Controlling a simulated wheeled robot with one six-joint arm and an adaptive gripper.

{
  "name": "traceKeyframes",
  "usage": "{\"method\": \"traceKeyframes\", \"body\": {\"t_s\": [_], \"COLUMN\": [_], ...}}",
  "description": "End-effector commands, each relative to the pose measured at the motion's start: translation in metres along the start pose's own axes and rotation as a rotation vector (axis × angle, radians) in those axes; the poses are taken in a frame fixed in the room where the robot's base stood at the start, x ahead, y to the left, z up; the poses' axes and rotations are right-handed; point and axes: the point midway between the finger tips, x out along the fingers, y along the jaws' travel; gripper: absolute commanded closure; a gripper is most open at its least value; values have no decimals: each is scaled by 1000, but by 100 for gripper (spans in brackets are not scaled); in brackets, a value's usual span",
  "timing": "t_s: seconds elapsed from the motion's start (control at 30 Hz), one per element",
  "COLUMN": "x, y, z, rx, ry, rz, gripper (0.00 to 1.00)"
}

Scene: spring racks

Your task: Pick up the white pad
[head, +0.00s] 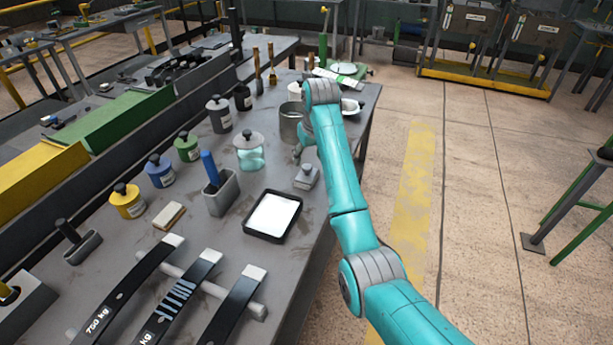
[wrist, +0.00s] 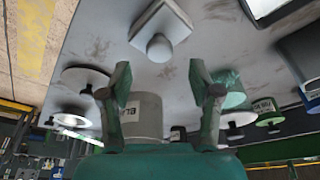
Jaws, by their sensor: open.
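A pale square pad with a round knob (head: 306,178) lies on the grey bench, just beyond a black tray. It also shows in the wrist view (wrist: 162,30), past my fingertips and apart from them. The black tray (head: 249,231) holds a flat white sheet or pad (head: 272,215); a corner of the tray's white content shows at the top right of the wrist view (wrist: 268,6). I cannot tell which of these is the white pad. My gripper (wrist: 160,78) is open with nothing between its fingertips; in the head view it is mostly hidden by my arm.
A grey holder with a blue handle (head: 221,196), several coloured pots and a tan block (head: 169,215) are to the left. Black springs (head: 185,290) lie in front.

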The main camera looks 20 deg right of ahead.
Motion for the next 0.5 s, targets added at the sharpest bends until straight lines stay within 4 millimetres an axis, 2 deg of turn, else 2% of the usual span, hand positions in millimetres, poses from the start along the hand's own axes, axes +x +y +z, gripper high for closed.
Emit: {"method": "traceKeyframes", "body": {"t_s": [0.17,0.5], "x": [10,52], "y": [0,0], "z": [0,0], "rx": [0,0], "ry": [-2,-1], "rz": [0,0], "gripper": [37,37]}}
